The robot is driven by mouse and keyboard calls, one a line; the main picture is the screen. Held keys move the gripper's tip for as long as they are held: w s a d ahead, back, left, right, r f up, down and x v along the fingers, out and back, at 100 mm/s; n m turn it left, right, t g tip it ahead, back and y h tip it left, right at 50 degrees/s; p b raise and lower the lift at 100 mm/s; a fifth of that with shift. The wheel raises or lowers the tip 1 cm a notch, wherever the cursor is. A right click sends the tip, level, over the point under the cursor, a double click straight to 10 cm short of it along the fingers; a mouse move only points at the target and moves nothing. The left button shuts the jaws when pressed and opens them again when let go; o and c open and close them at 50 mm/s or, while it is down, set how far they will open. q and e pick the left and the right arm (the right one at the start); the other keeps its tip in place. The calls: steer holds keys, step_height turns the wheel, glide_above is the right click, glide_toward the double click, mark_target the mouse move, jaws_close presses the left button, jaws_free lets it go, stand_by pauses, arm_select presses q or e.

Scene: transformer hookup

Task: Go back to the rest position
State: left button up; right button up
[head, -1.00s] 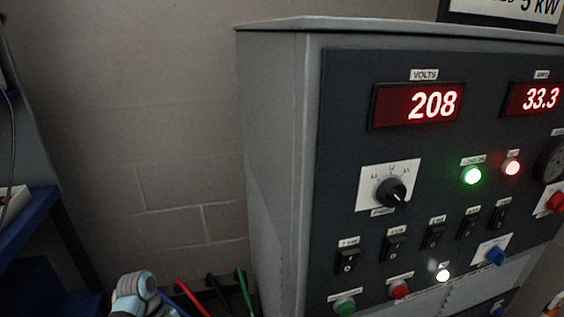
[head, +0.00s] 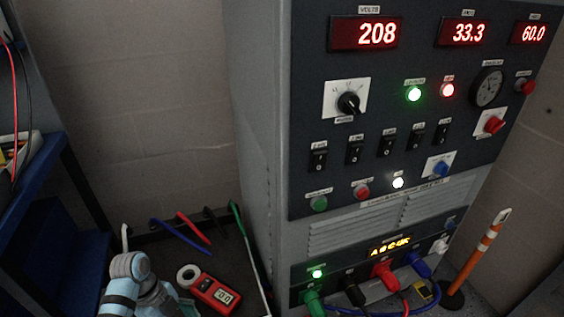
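The grey cabinet (head: 252,130) with a dark front panel stands in the middle of the head view. Its red displays read 208 (head: 365,34), 33.3 (head: 462,32) and 60.0 (head: 529,33). A green lamp (head: 414,94), a red lamp (head: 447,90) and a white lamp (head: 398,183) are lit. Green (head: 313,301), black (head: 354,291), red (head: 384,276), blue (head: 417,263) and white (head: 441,246) plugs sit along its lower panel. A light-blue and grey part of my arm shows at the bottom left. Neither gripper's fingers are in view.
A red meter (head: 216,294) and loose blue (head: 181,238), red (head: 193,228) and green (head: 243,240) leads lie left of the cabinet. A blue bench (head: 32,185) stands at the far left. An orange-and-white post (head: 481,250) stands at the right.

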arm_select(q)
steer(key=s+r+n+t+y, duration=0.2)
steer(key=s+n+t, duration=0.1)
steer(key=s+n, duration=0.65)
steer(key=s+r+n+t+y, duration=0.2)
steer(key=s+n, duration=0.6)
steer(key=n, duration=0.3)
step_height(320, 180, down, 8)
steer(key=s+a+p, duration=0.1)
steer(key=p, duration=1)
steer(key=s+f+g+p, duration=0.2)
steer(key=s+f+p, duration=0.1)
steer(key=s+p, duration=0.7)
steer(key=s, duration=0.4)
steer(key=shift+s+a+f, duration=0.15)
steer(key=shift+a+f, duration=0.05)
steer(key=shift+a, duration=0.2)
arm_select(e)
steer(key=s+r, duration=0.3)
steer(key=r, duration=0.6)
steer(key=s+a+r+g, duration=0.1)
steer(key=s+r, duration=0.2)
steer(key=r, duration=0.7)
steer(key=shift+s+r, duration=0.25)
steer(key=shift+r, duration=0.05)
arm_select(q)
steer(key=shift+n, duration=0.25)
